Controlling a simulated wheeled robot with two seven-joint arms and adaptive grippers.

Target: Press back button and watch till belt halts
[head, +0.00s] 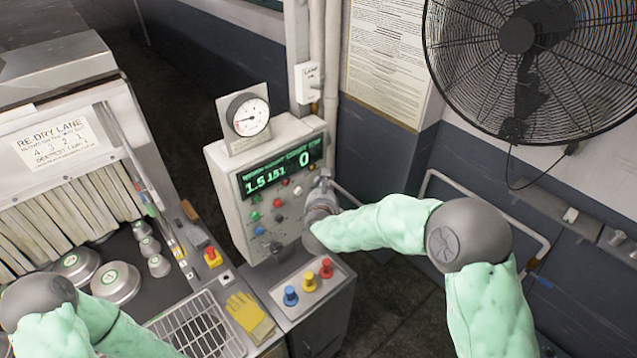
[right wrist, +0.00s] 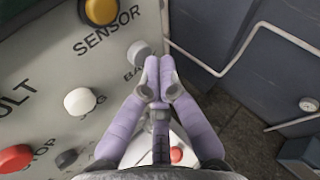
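The control panel (head: 243,205) stands at centre, with a lit green display (head: 280,165) reading about 1.5, 151 and 0. In the right wrist view a pale grey button (right wrist: 140,52) sits by a label starting "BA", the rest hidden by my fingers. My right gripper (right wrist: 160,64) is shut, its fingertips together and empty. In that picture the tips are just right of and below the button; contact cannot be told. The gripper also shows at the panel's right edge in the head view (head: 322,184). The dark belt (head: 150,293) carries several round metal pieces (head: 117,280). My left gripper is out of view.
Blue, yellow and red knobs (head: 309,282) stand on a box below the panel. A yellow glove (head: 247,312) and a wire rack (head: 200,330) lie in front. A strip curtain (head: 70,225) covers the lane opening. A large fan (head: 590,60) is at upper right.

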